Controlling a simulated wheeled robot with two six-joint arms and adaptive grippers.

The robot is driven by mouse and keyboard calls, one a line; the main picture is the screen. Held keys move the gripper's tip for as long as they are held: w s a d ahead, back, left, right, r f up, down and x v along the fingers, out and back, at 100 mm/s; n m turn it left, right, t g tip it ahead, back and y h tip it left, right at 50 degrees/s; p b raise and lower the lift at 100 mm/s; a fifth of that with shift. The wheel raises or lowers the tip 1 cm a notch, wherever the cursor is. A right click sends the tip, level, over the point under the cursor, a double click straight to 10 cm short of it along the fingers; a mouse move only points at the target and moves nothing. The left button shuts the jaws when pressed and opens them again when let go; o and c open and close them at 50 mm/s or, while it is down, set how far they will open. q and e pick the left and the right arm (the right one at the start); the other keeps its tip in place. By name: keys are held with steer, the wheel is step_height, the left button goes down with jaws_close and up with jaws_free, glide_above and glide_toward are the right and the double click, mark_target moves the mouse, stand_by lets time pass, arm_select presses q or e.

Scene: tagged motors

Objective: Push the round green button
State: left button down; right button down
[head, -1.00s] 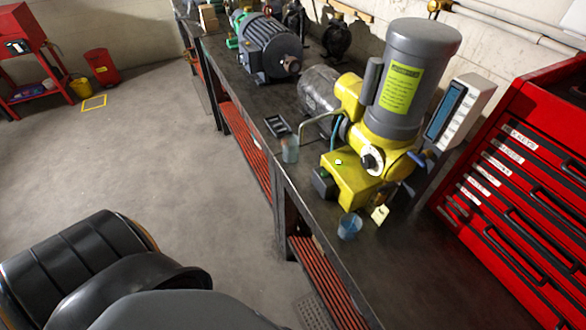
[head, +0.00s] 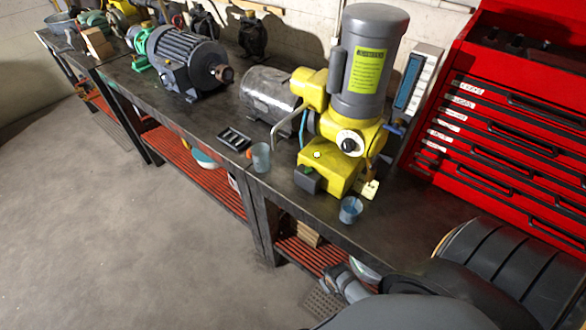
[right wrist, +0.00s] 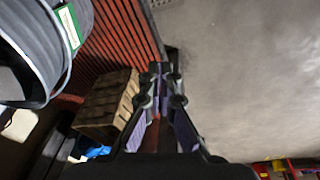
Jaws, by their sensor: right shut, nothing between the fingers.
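A yellow machine with a tall grey motor (head: 366,62) and a yellow base box (head: 335,168) stands on the dark workbench. A small pale round spot (head: 317,154) is on top of the base box; I cannot make out a clearly green button. A round white-and-black dial (head: 350,143) is on the machine's yellow body. My right gripper (right wrist: 160,72) is shut and empty in the right wrist view, low beside the bench's red slatted shelf. In the head view only my right arm shows clearly at lower right, apart from the machine. My left gripper is out of view.
A blue cup (head: 351,210) and a clear cup (head: 261,158) stand near the bench's front edge. A black tray (head: 234,139) lies left of them. A red tool chest (head: 500,120) stands at right. A wooden crate (right wrist: 105,105) is near my right gripper. The floor (head: 130,230) is open.

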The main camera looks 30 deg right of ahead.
steer(key=w+a+r, duration=0.1)
steer(key=w+r, duration=0.4)
steer(key=r, duration=0.8)
step_height(320, 180, up, 34)
steer(key=n+t+y, duration=0.2)
steer(key=n+t, duration=0.5)
steer(key=n, duration=0.2)
glide_above(310, 171)
steer(key=shift+r, duration=0.2)
steer(key=shift+f, duration=0.1)
step_height(310, 171, down, 9)
steer(key=b, duration=0.8)
steer(key=shift+b, duration=0.35)
steer(key=shift+f, duration=0.25)
